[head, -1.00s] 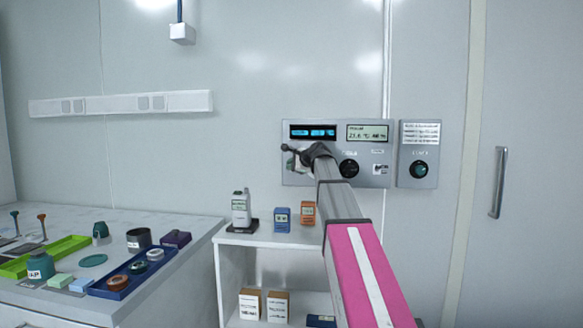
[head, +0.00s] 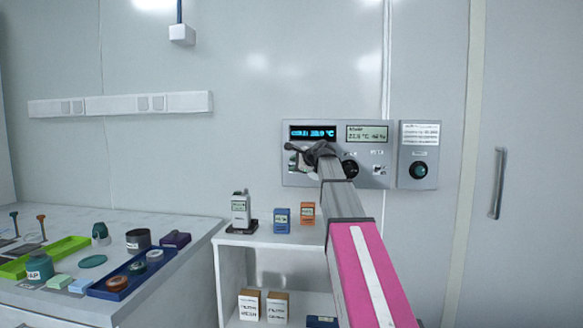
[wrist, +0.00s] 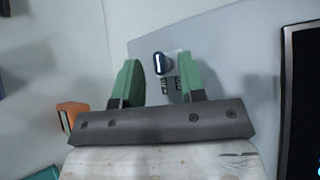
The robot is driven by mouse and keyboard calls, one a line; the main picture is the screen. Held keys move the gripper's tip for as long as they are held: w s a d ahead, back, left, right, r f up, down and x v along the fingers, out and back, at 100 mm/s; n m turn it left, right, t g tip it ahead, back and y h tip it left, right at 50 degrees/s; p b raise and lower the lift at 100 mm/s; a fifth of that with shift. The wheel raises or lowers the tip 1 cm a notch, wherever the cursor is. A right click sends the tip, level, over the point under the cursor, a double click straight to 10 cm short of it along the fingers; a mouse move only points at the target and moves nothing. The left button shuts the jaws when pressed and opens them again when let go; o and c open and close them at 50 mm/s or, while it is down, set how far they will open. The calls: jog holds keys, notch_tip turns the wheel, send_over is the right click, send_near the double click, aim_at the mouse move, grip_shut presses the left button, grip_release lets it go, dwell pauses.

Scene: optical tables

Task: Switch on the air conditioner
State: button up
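A grey control panel (head: 375,172) is on the wall in the head view. Its left display (head: 312,132) is lit with blue text ending in °C. A second display (head: 368,133) shows a temperature and a percentage. My gripper (head: 298,158) is in front of the panel's lower left, hiding part of it. In the wrist view my gripper (wrist: 159,65) has its two green fingers apart with nothing held. A small dark switch with a pale edge (wrist: 160,63) shows between and beyond the fingertips, on a light plate; I cannot tell whether they touch it.
A separate box with a round dark knob (head: 418,170) is right of the panel. A black dial (head: 349,169) is beside my arm. Below, a white shelf (head: 262,240) holds a handheld device (head: 240,210) and small boxes. A cluttered table (head: 190,225) is at left; a door handle (head: 497,183) at right.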

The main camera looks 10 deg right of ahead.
jog(key=v, duration=0.8)
jog(key=shift+s+r, duration=0.15)
jog(key=shift+s, duration=0.1)
jog(key=shift+d, duration=0.15)
